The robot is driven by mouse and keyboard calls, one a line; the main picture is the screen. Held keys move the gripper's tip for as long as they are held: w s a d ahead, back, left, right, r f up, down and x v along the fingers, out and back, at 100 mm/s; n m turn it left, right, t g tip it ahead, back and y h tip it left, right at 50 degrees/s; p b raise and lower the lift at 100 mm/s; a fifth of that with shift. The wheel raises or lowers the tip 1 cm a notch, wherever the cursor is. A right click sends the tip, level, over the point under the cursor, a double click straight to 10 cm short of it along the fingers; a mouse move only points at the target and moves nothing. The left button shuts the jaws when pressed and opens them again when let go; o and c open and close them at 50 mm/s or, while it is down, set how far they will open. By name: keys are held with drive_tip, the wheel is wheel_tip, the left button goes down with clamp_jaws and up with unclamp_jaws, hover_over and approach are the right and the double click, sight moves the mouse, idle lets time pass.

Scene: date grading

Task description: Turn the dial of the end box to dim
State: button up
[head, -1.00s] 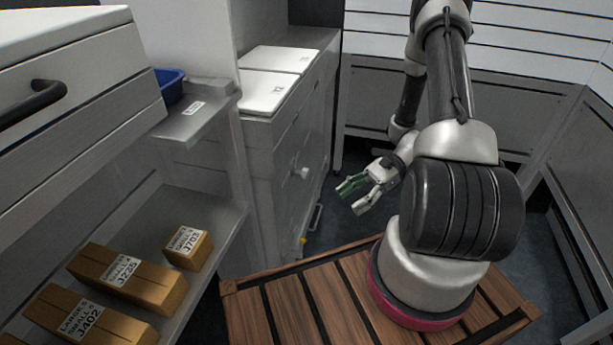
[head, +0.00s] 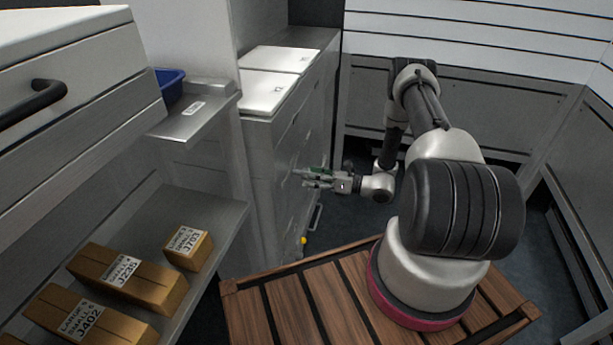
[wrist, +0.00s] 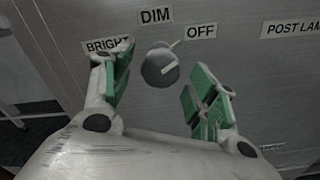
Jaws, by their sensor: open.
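The dial (wrist: 160,67) is a round grey knob with a pale pointer bar, on a grey metal panel (wrist: 240,60) in the wrist view. Labels around it read BRIGHT (wrist: 108,46), DIM (wrist: 155,16) and OFF (wrist: 201,32). The pale bar slants up to the right, toward OFF. My gripper (wrist: 160,88) is open, with its green-padded fingers on either side of the dial and apart from it. In the head view my gripper (head: 306,178) is at the side of the grey end box (head: 262,165), and the dial is hidden there.
A label reading POST LAM (wrist: 292,28), cut off by the frame edge, is right of the dial. A yellow knob (head: 303,240) sits low on the box. A shelf (head: 205,220) with several labelled cartons and a blue bin (head: 170,82) stand at left.

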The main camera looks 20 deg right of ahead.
sight(300, 173)
drive_tip(key=shift+x, duration=1.2)
drive_tip(key=shift+c, duration=0.4)
drive_tip(key=c, duration=0.9)
drive_tip(key=shift+c, duration=0.2)
drive_tip(key=shift+n, duration=0.4)
drive_tip(key=n, duration=0.4)
drive_tip(key=shift+w+n, duration=0.1)
drive_tip(key=shift+n, duration=0.3)
drive_tip(key=n, duration=0.6)
drive_tip(key=shift+d, duration=0.15)
